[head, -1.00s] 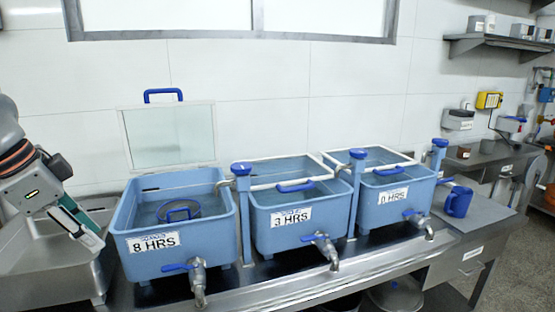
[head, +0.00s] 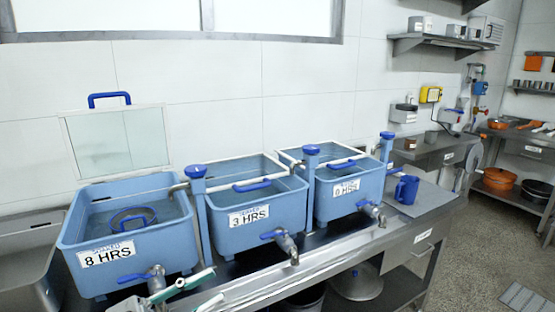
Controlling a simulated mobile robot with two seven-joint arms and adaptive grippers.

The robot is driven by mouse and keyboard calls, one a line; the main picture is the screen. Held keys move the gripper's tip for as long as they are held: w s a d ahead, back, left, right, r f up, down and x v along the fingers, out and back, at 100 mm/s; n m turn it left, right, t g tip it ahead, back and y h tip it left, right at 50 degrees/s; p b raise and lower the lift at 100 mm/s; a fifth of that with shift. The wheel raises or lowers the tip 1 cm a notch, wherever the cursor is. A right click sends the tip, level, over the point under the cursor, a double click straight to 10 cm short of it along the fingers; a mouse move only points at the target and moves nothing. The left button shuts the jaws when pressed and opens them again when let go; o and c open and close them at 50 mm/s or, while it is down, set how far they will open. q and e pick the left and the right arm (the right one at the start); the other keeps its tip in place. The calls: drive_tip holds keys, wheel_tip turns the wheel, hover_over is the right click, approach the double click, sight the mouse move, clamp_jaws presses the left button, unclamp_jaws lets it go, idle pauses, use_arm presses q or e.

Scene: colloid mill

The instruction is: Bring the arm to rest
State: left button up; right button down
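My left gripper (head: 209,286) shows at the bottom of the head view, cut off by the lower edge. Its two pale-tipped green fingers are apart, with nothing seen between them. The fingers are in front of the blue 8 HRS tank (head: 130,247), close in the picture to its tap (head: 146,277); whether they touch it I cannot tell. My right gripper is not in view.
The 3 HRS tank (head: 248,213) and 0 HRS tank (head: 345,187) stand along the steel counter (head: 330,257), with taps projecting forward. A blue jug (head: 406,190) stands at the right. A clear lid (head: 117,142) is raised behind the left tank. Floor (head: 480,255) is open at right.

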use_arm(q)
drive_tip(key=a+f+n+t+y, duration=0.35)
drive_tip(key=f+n+y, duration=0.25)
drive_tip(key=f, duration=0.5)
drive_tip(key=a+f+n+t+y, duration=0.3)
drive_tip(key=f+n+t+y, duration=0.15)
drive_tip(key=f+y, duration=0.4)
drive_tip(key=s+f+n+g+y, duration=0.1)
drive_tip(key=s+f+g, duration=0.2)
drive_tip(key=s+f, duration=0.4)
drive_tip(key=s+f+n+g+y, duration=0.1)
drive_tip(key=s+f+g, duration=0.3)
drive_tip(key=f, duration=0.9)
drive_tip(key=s, duration=0.3)
drive_tip(key=shift+a, duration=0.1)
